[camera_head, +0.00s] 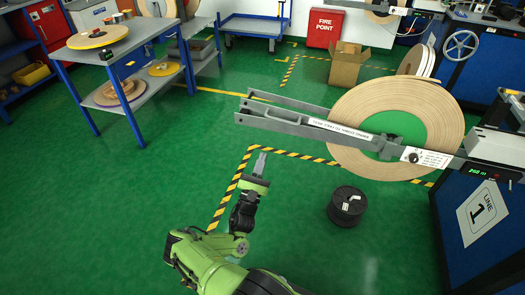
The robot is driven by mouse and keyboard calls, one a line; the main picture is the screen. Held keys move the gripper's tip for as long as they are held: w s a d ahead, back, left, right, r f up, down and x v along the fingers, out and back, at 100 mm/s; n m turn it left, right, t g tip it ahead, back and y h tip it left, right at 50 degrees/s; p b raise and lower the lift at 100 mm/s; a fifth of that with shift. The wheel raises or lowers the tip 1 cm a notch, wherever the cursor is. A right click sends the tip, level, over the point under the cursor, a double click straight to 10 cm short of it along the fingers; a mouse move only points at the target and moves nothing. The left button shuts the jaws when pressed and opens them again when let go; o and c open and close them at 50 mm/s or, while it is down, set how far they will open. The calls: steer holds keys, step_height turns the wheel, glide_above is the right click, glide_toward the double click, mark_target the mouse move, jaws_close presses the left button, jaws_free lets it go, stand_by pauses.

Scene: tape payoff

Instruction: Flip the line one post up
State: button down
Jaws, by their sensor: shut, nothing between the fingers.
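The line one payoff arm (305,123) is a long grey bar reaching left from the blue cabinet marked LINE 1 (484,212). A narrow grey post (285,116) appears to lie flat along the outer left part of this bar; its hinge is too small to make out surely. A large tan tape reel (368,100) with a green centre sits behind the bar, which hides part of it. My gripper (260,162) is below and apart from the bar's left part, above the green floor. Its fingers are together and hold nothing.
A black spool (347,206) stands on the floor below the reel. A display box (490,172) is at the bar's right end. A blue-legged bench (128,55) with reels is at upper left. A cardboard box (347,66) stands behind. The floor around my gripper is clear.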

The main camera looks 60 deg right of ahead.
steer(key=d+r+b, duration=0.1)
steer(key=d+r, duration=0.6)
steer(key=r, duration=0.1)
steer(key=shift+b, duration=0.4)
steer(key=shift+w, duration=0.1)
